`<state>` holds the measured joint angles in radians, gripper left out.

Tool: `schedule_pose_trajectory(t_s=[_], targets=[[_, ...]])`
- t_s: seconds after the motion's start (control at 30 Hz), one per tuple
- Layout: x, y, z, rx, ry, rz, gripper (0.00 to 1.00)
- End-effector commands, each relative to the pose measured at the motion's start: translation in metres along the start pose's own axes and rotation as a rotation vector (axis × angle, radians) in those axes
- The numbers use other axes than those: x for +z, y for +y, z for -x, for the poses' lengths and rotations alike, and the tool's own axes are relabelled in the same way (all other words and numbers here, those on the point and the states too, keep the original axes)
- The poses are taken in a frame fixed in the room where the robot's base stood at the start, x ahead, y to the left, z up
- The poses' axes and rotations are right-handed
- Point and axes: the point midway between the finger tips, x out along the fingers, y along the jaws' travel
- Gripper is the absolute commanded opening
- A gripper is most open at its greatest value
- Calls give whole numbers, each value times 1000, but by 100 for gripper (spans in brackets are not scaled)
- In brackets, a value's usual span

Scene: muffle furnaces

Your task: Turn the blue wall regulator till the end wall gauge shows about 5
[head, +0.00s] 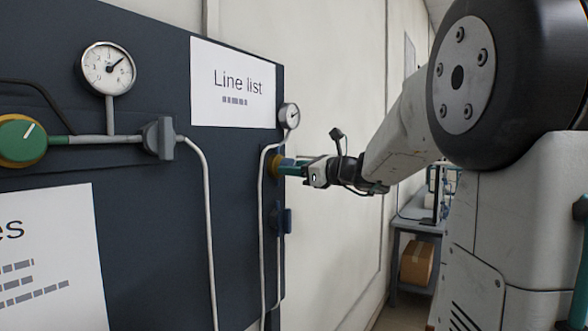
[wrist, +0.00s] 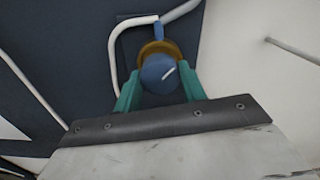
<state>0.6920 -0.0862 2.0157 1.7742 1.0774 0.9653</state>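The blue wall regulator (wrist: 160,74) has a round blue knob with a pale pointer line slanting to the upper right, in front of a brass collar. In the head view its brass part (head: 275,163) shows at the panel's right end. My gripper (wrist: 160,88) has a green finger on each side of the knob, and the fingertips appear to press on its sides. In the head view my gripper (head: 292,169) reaches the regulator from the right. The end wall gauge (head: 289,115) is a small round dial above it. Its needle points to the upper right; its numbers are too small to read.
A larger gauge (head: 107,68) and a green regulator knob (head: 20,140) sit on the dark panel (head: 150,230) at left. Pale hoses (head: 210,220) run down the panel. A bench (head: 418,226) with a cardboard box (head: 416,263) stands behind my arm.

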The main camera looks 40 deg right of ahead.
Motion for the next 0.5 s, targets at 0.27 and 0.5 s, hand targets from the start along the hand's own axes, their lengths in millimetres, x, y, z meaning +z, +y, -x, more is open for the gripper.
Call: schedule_pose_trajectory(t_s=[0.27,0.5], targets=[[0,0,0,0,0,-178,18],[0,0,0,0,1,-265,18]])
